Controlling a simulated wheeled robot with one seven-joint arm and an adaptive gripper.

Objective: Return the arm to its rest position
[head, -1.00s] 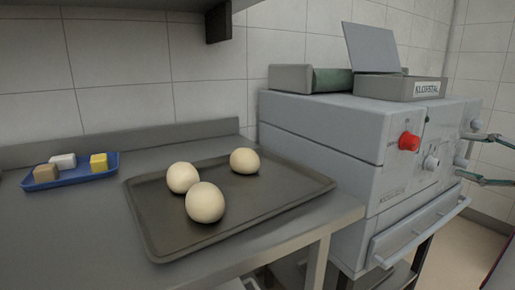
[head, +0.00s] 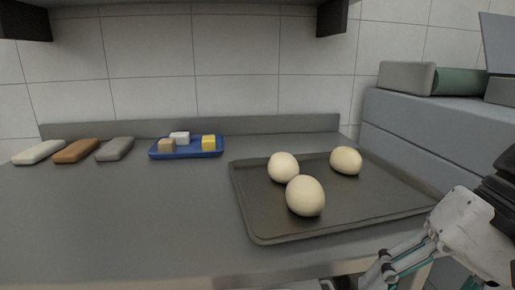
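My gripper (head: 422,278) is at the lower right of the head view, in front of the counter's right end. Its two teal-jointed fingers are spread apart, with nothing seen between them. The fingertips run down to the bottom edge of the picture, so they are partly cut off. The white wrist part of my arm shows behind it at the right edge.
A dark tray (head: 262,222) with three dough balls (head: 305,196) lies on the counter (head: 130,230), left of my gripper. A blue tray (head: 187,153) with small blocks and several bars stand at the back left. The grey oven (head: 420,135) is at right.

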